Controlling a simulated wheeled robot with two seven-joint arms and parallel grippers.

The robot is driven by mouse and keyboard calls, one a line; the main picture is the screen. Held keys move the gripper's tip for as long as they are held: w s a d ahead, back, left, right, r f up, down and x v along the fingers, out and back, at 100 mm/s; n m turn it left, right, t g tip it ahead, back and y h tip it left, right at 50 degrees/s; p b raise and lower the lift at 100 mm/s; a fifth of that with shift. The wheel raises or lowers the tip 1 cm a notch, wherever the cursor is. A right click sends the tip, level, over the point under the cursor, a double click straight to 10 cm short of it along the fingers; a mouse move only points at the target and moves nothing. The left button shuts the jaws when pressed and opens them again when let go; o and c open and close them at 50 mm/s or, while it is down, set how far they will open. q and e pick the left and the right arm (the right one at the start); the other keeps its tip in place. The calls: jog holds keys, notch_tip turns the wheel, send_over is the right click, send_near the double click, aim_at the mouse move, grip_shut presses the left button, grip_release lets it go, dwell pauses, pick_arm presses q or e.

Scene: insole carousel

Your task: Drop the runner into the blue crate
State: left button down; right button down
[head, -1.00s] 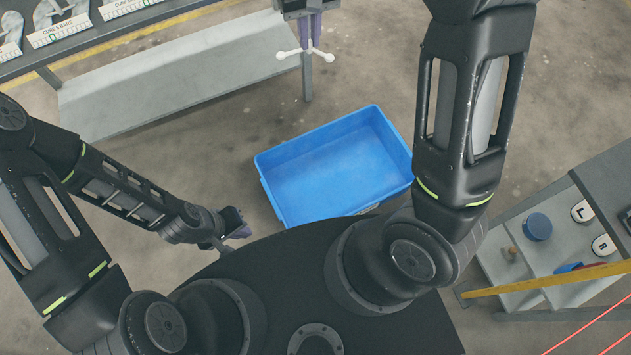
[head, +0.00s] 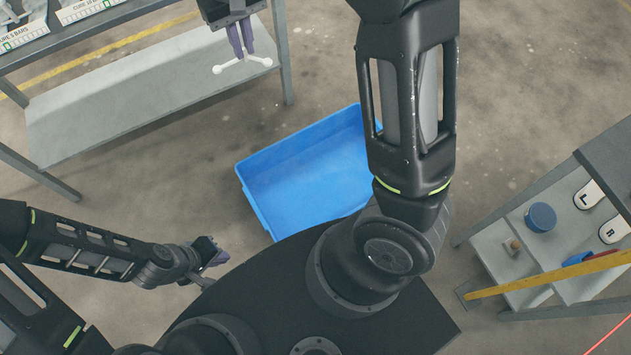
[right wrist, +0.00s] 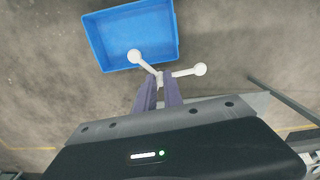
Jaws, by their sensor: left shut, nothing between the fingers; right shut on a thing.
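The runner, a white branched piece with round ends (head: 243,66), hangs from the fingertips of my right gripper (head: 240,52) at the top of the head view. It also shows in the right wrist view (right wrist: 160,76), held between the purple fingers (right wrist: 158,92). The blue crate (head: 290,198) stands on the floor, empty where visible; my right arm hides its right part in the head view. In the right wrist view the crate (right wrist: 128,38) lies at the top, with one ball of the runner overlapping its lower edge. My left gripper (head: 218,257) is shut and empty, left of the crate.
A grey bench with a lower shelf (head: 120,100) stands at the upper left, close to my right gripper. At the right is a grey rack (head: 550,240) with a blue round tub (head: 540,217), insoles marked L and R, and a yellow bar. Floor around the crate is clear.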

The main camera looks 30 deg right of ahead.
dwell(0.3)
